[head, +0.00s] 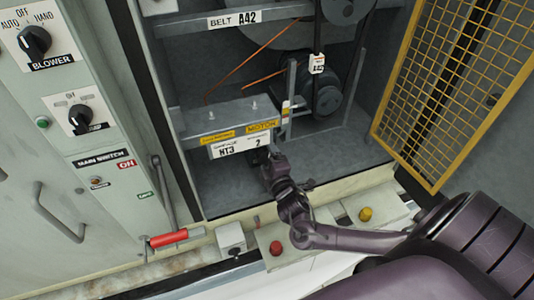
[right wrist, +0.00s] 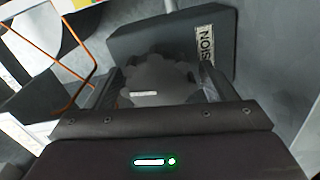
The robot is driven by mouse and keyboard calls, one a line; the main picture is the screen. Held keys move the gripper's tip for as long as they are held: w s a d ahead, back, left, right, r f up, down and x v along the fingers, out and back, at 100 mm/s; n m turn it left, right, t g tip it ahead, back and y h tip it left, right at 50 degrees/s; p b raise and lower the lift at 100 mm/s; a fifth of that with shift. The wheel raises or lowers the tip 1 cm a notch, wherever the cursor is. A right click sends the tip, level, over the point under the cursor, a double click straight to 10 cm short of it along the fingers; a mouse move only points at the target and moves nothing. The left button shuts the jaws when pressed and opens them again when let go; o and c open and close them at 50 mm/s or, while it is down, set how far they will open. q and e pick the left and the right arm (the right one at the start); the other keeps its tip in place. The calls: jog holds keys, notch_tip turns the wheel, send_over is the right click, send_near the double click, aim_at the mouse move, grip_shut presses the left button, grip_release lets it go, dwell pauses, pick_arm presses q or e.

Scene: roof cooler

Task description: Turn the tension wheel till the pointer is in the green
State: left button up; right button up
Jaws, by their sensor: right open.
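A dark lobed wheel (right wrist: 158,72) with a small pale mark shows in the right wrist view, in front of a dark block (right wrist: 180,35) whose label is partly readable as "SION". My right gripper (right wrist: 155,88) is open, with one finger on each side of the wheel; I cannot tell whether they touch it. In the head view my right gripper (head: 266,160) is low in the cabinet, below the HT3 plate (head: 240,146), and hides the wheel. A small coloured strip (head: 286,107) stands beside the motor plate. Its pointer is too small to read. My left gripper is not in view.
A yellow mesh door (head: 450,80) stands open at the right. A belt and motor (head: 327,98) are above my gripper. A red-handled main switch lever (head: 168,238) is at the left. Boxes with a red button (head: 276,248) and a yellow button (head: 366,214) lie near my forearm.

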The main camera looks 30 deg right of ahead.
jog(key=shift+s, duration=0.1)
jog(key=c, duration=1)
